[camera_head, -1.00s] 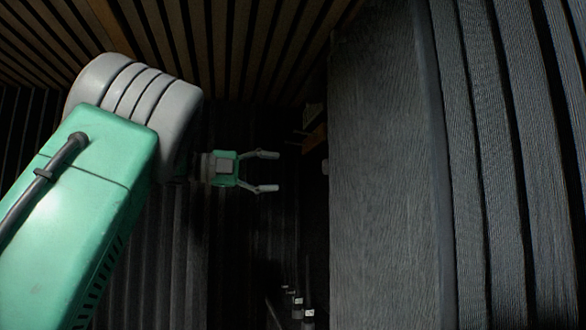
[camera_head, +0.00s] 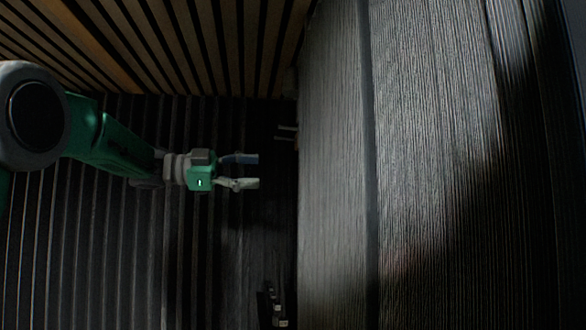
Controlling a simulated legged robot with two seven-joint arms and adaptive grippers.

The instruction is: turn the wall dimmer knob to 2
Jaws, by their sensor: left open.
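My left gripper (camera_head: 258,171) reaches in from the left, its two fingers apart and pointing right. It is empty, with a dark gap between its fingertips and the edge of the grey panel. I cannot make out the wall dimmer knob for certain. No number or dial marking is readable. My right gripper is not in view.
A large ribbed grey panel (camera_head: 334,200) fills the right side, close to the gripper. Wooden slats (camera_head: 200,45) run across the top. Dark ribbed wall (camera_head: 90,240) lies behind my arm. Small pale-tipped fittings (camera_head: 279,322) show at the bottom centre.

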